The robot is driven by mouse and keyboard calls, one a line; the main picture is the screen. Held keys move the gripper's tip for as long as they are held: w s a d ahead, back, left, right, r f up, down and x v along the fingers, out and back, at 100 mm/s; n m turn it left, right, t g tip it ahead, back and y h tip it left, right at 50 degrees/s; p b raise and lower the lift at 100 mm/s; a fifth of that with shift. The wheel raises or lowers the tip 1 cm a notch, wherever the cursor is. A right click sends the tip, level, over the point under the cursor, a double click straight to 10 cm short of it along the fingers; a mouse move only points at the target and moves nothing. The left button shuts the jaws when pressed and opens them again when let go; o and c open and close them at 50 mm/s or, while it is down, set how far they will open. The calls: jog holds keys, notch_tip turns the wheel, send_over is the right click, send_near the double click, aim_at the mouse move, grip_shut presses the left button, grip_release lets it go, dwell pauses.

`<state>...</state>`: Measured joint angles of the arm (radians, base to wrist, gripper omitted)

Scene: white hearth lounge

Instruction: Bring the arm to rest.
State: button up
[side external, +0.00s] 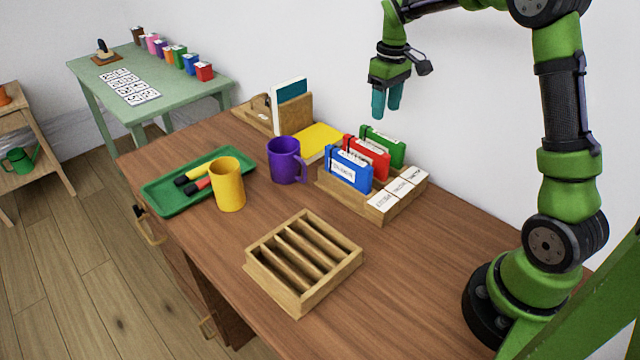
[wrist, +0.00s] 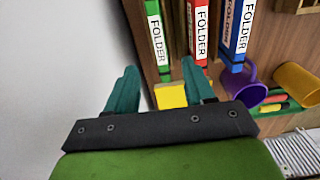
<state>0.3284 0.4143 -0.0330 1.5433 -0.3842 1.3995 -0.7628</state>
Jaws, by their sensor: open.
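My gripper (side external: 386,102) hangs in the air above the back of the wooden desk (side external: 420,275), near the white wall. Its teal fingers point down and are apart with nothing between them. In the wrist view my gripper (wrist: 160,88) is also open and empty. Below it and nearer the camera, a wooden holder (side external: 345,202) bears a blue folder (side external: 349,170), a red folder (side external: 366,157) and a green folder (side external: 383,147), all upright. The gripper is clear of them.
A slotted wooden rack (side external: 303,258) stands empty at the desk's front. A purple mug (side external: 284,160), yellow cup (side external: 228,184), green tray (side external: 165,193) with markers, and yellow book (side external: 318,141) stand left of the holder. A green table (side external: 190,102) is behind.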

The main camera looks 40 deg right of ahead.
notch_tip(320, 180, up, 5)
jog(key=s+a+r+m+t+y, duration=0.2)
jog(key=s+a+m+t, duration=0.2)
jog(key=s+a, duration=1.4)
jog(key=t, duration=0.3)
jog(key=shift+s+a+r, duration=0.2)
jog(key=shift+a+r, duration=0.2)
